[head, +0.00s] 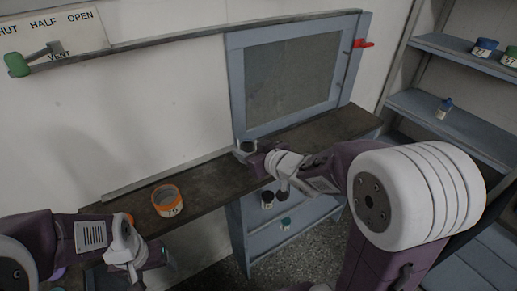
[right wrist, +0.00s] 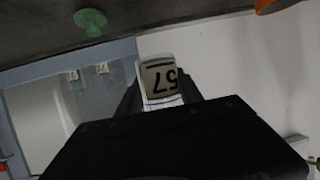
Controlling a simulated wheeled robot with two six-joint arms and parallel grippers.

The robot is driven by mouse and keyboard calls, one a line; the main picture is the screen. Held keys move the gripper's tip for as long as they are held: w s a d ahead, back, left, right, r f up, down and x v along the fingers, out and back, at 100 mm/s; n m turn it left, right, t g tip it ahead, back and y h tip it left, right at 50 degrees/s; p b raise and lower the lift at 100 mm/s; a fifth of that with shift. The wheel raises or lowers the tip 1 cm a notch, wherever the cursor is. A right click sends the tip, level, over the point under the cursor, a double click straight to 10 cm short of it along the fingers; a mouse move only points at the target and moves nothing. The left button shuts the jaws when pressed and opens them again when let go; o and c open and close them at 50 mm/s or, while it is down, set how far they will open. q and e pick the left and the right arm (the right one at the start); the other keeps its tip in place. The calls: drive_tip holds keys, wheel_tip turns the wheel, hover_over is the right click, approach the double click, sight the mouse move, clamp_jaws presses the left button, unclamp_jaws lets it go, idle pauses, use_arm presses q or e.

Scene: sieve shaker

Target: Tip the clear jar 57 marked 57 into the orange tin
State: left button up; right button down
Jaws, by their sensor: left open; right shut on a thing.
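The clear jar 57 (head: 246,147) is over the dark bench top, in front of the blue-framed panel. In the right wrist view the jar (right wrist: 161,78) shows its 57 label upside down between the fingers. My right gripper (head: 257,161) is shut on it. The jar's contents cannot be made out. The orange tin (head: 167,201), with a white label, stands open-topped on the bench, left of the jar and apart from it. An orange edge (right wrist: 275,5) shows at the top right of the right wrist view. My left gripper (head: 103,276) is open, low at the left, partly hidden by its arm.
The bench (head: 210,183) is clear between tin and jar. The blue-framed panel (head: 293,75) with a red handle (head: 362,43) stands behind. A green-knobbed vent lever (head: 17,64) is on the wall. Several small containers stand on the lower shelf (head: 290,238) and right-hand shelves (head: 470,135).

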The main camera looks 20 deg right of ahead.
drive_tip(key=s+a+f+m+t+y+b, duration=0.1)
drive_tip(key=a+m+y+b, duration=0.4)
drive_tip(key=a+b, duration=0.9)
drive_tip(key=s+a+f+m+t+y+b, duration=0.2)
drive_tip(key=a+m+t+y+b, duration=0.2)
drive_tip(key=a+m+b, duration=0.7)
drive_tip(key=shift+s+a+y+b, duration=0.5)
drive_tip(key=shift+a+b, duration=1.75)
drive_tip(key=shift+b, duration=1.35)
drive_tip(key=shift+w, duration=0.1)
idle(0.6)
